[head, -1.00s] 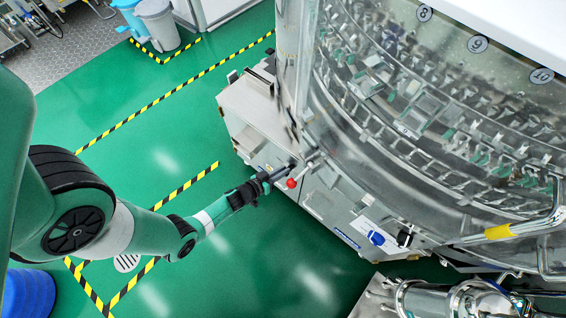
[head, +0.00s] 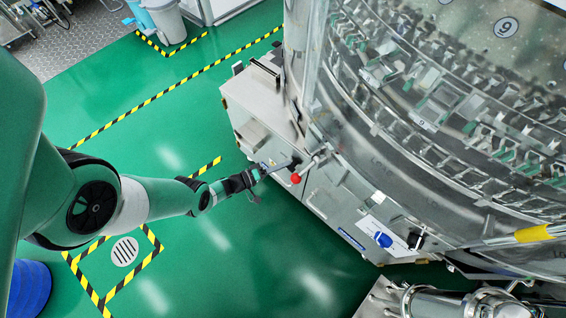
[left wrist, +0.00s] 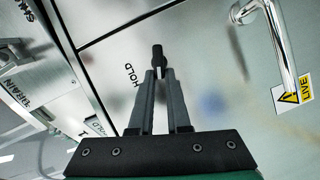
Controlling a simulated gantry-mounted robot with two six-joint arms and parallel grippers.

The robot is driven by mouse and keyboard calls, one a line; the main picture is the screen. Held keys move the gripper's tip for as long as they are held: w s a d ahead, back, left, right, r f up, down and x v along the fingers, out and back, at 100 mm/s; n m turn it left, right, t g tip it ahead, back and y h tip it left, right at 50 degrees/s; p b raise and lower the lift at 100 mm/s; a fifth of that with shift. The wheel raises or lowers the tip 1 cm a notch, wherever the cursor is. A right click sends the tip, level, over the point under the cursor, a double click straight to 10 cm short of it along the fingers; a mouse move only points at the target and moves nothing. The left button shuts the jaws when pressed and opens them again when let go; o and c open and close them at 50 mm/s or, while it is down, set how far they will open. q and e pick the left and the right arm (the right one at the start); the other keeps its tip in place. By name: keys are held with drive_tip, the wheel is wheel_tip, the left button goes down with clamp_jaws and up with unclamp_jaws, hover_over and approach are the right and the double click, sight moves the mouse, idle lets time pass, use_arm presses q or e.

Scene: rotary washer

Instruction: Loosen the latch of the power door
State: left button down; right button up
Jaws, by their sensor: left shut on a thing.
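My left gripper (head: 286,165) reaches the front of the washer's steel cabinet, next to a red ball knob. In the left wrist view its two grey fingers (left wrist: 159,74) are shut on a small black latch (left wrist: 157,52), which stands out from a metal panel beside the word HOLD. The fingers hide the lower part of the latch. The panel (left wrist: 205,75), seemingly the power door, lies flush, with dark seams above and to the left. In the head view the latch is too small to make out clearly. My right gripper is not in view.
The red ball knob (head: 296,178) sits close to the fingertips. A blue knob (head: 384,240) is lower right on the cabinet. A bar handle (left wrist: 282,45) with a LIVE sticker is right of the fingers.

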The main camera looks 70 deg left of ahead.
use_arm(q)
drive_tip(key=shift+f+n+t+b, duration=0.35)
drive_tip(key=shift+n+t+b, duration=0.15)
drive_tip(key=shift+n+b, duration=0.55)
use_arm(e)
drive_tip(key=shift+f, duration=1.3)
use_arm(q)
drive_tip(key=c, duration=0.9)
unclamp_jaws()
drive_tip(key=shift+s+d+r+p, duration=0.1)
drive_tip(key=shift+s+d+p, duration=0.2)
drive_tip(key=shift+s, duration=1.65)
drive_tip(key=shift+s+d+r+p, duration=0.1)
drive_tip(key=shift+s+d+p, duration=0.2)
drive_tip(key=shift+s, duration=1.6)
drive_tip(key=shift+s+d+p, duration=0.15)
drive_tip(key=shift+s+p, duration=0.2)
drive_tip(key=shift+s, duration=1.6)
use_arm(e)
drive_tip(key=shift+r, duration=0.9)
